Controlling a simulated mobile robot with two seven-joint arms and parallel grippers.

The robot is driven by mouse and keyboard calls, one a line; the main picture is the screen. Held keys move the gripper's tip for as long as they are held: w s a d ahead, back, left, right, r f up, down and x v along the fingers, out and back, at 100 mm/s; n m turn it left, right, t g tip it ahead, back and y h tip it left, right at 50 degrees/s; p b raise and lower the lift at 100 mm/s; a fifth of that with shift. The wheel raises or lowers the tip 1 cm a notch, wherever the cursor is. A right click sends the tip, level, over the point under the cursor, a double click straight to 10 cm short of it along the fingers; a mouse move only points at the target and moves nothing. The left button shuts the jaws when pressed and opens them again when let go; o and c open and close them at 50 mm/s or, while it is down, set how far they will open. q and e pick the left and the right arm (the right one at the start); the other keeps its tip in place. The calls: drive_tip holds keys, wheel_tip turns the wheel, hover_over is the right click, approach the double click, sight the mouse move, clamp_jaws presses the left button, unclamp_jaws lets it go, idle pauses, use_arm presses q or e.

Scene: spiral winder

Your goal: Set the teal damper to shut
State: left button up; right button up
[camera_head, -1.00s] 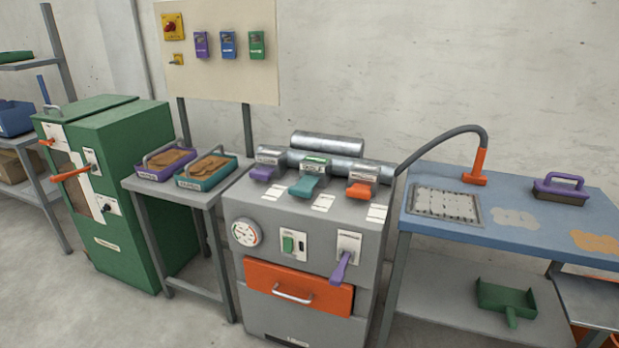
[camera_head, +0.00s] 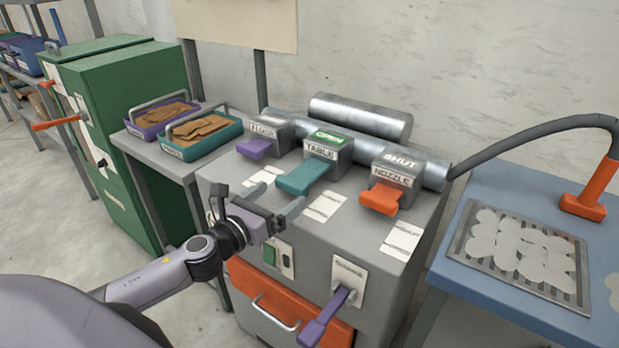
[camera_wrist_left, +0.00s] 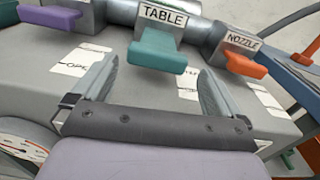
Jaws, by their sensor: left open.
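The teal damper handle (camera_head: 304,177) sticks out from the middle block, labelled TABLE, on top of the grey machine. A green plate reading OPEN (camera_head: 328,137) shows on that block. My left gripper (camera_head: 292,207) is open and empty, in front of and below the teal handle in the head view. In the left wrist view the teal handle (camera_wrist_left: 158,57) lies ahead, beyond the fingertips and between their lines. The fingers appear apart from it. My right gripper is not in view.
A purple handle (camera_head: 254,148) is to the left of the teal one and an orange handle (camera_head: 380,198), marked NOZZLE and SHUT, to the right. A purple lever (camera_head: 325,318) juts from the machine's front. A blue table (camera_head: 452,255) stands at right.

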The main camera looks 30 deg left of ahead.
sight(294, 179)
use_arm(q)
drive_tip(key=shift+w+a+r+m, duration=0.1)
drive_tip(key=shift+w+r+m, duration=0.25)
drive_tip(key=shift+w+m, duration=0.15)
drive_tip(key=shift+w+r, duration=0.1)
drive_tip(key=shift+w, duration=0.15)
drive_tip(key=shift+w+d, duration=0.15)
drive_tip(key=shift+w, duration=1.35)
drive_tip(key=shift+w+d, duration=0.1)
drive_tip(key=shift+w, duration=1.4)
